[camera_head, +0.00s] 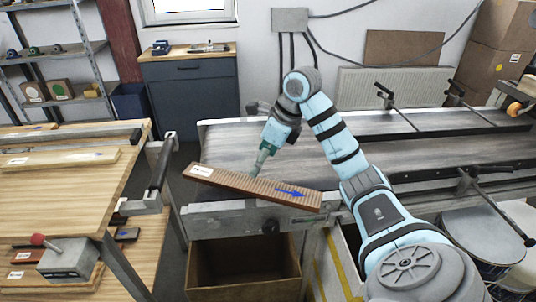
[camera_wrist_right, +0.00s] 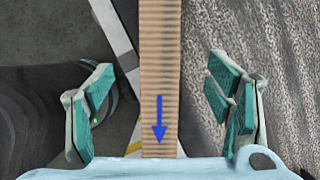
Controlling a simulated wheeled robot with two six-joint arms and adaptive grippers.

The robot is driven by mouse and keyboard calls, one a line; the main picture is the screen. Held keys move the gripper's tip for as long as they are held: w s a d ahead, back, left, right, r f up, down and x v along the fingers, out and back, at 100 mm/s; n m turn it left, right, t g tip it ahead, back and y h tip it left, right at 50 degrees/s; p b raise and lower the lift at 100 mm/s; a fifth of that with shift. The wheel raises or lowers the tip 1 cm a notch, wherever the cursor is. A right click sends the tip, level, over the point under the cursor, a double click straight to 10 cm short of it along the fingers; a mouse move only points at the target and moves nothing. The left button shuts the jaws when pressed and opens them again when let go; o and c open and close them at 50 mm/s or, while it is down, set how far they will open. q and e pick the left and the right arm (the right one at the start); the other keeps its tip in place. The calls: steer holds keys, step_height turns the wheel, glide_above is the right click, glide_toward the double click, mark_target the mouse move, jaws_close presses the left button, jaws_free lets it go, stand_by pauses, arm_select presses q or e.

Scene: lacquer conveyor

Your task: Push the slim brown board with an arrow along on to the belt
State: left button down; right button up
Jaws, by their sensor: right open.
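The slim brown board (camera_head: 235,183) has a ribbed top, a white label at its left end and a blue arrow near its right end. It lies slantwise at the front left edge of the conveyor, and its left end reaches toward the gap beside the wooden table. The grey belt (camera_head: 400,155) is behind it. My right gripper (camera_head: 262,160) is just behind the board, pointing down. In the right wrist view the board (camera_wrist_right: 158,60) runs between the spread fingers of the gripper (camera_wrist_right: 160,108), apart from both, with its arrow pointing toward the palm. My left gripper is out of view.
A wooden table (camera_head: 60,190) with a pale board (camera_head: 60,160) stands at the left, separated from the conveyor by a gap with a metal bar (camera_head: 161,165). An open cardboard box (camera_head: 243,282) is below the conveyor. Black clamp rods (camera_head: 480,185) stick out over the right side.

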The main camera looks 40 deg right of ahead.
mark_target(250, 182)
steer(key=b+x, duration=0.3)
steer(key=x, duration=0.5)
steer(key=shift+w+a+f, duration=0.1)
steer(key=shift+w+f, duration=0.15)
steer(key=shift+f, duration=0.35)
steer(key=c, duration=1.5)
